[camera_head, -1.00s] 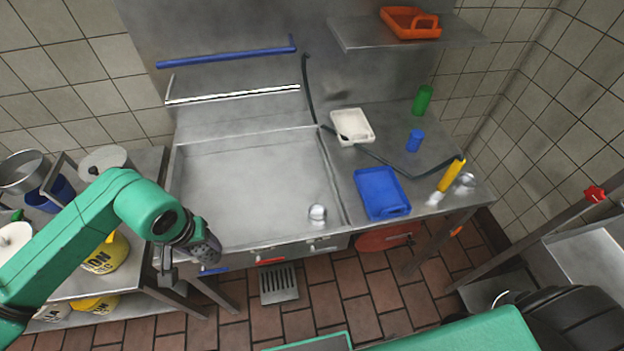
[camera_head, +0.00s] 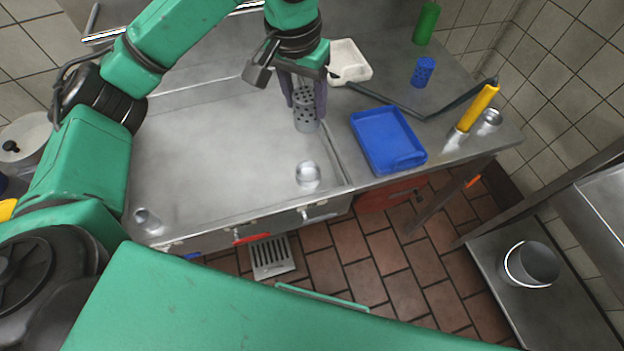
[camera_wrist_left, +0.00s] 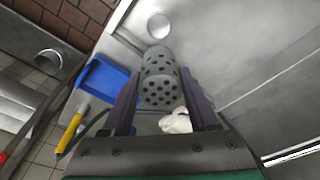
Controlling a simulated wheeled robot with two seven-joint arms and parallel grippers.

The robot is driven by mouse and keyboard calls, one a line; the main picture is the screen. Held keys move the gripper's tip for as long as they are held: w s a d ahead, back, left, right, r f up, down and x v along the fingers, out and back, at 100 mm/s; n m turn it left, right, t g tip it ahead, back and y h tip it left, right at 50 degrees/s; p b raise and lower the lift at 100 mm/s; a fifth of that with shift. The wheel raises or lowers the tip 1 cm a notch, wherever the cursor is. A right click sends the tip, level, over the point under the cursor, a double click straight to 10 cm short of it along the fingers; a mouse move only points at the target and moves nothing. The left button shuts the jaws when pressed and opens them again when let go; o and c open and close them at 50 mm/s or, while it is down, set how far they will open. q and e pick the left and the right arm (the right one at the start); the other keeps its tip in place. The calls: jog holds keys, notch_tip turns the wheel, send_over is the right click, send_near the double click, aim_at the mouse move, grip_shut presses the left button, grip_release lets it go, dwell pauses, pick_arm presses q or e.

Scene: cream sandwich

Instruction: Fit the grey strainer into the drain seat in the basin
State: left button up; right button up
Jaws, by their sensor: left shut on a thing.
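The grey strainer (camera_head: 306,108) is a perforated cylinder, held upright between the fingers of my left gripper (camera_head: 304,98). It hangs above the right part of the steel basin (camera_head: 215,165). In the left wrist view, the strainer (camera_wrist_left: 159,78) sits between the two dark fingers of the left gripper (camera_wrist_left: 160,102). A shiny round fitting (camera_head: 308,174), which looks like the drain seat, is in the basin's front right, apart from the strainer; it also shows in the wrist view (camera_wrist_left: 158,25). A second small round metal fitting (camera_head: 146,219) is at the front left. My right gripper is out of view.
A blue tray (camera_head: 388,140) lies on the counter right of the basin, with a white tray (camera_head: 350,60) behind it. The basin's middle is clear.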

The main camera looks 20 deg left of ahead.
pick_arm(q)
jog(key=shift+d+f, duration=0.15)
jog(key=shift+d, duration=0.05)
jog(key=f+p, duration=0.2)
jog(key=f, duration=0.7)
jog(key=f+p, duration=0.2)
jog(key=f, duration=0.8)
jog(key=shift+s+a, duration=0.1)
jog(key=shift+a, duration=0.1)
jog(key=shift+f, duration=0.15)
jog(key=o, duration=1.4)
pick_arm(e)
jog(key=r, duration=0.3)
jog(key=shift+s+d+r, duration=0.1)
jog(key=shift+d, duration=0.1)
pick_arm(q)
jog(key=shift+r, duration=0.6)
jog(key=r+b, duration=0.1)
jog(key=r, duration=0.2)
jog(key=s+r+b, duration=0.1)
jog(key=r, duration=0.3)
jog(key=r+b, duration=0.1)
jog(key=r, duration=0.3)
jog(key=shift+s+a, duration=0.2)
jog(key=shift+s, duration=0.2)
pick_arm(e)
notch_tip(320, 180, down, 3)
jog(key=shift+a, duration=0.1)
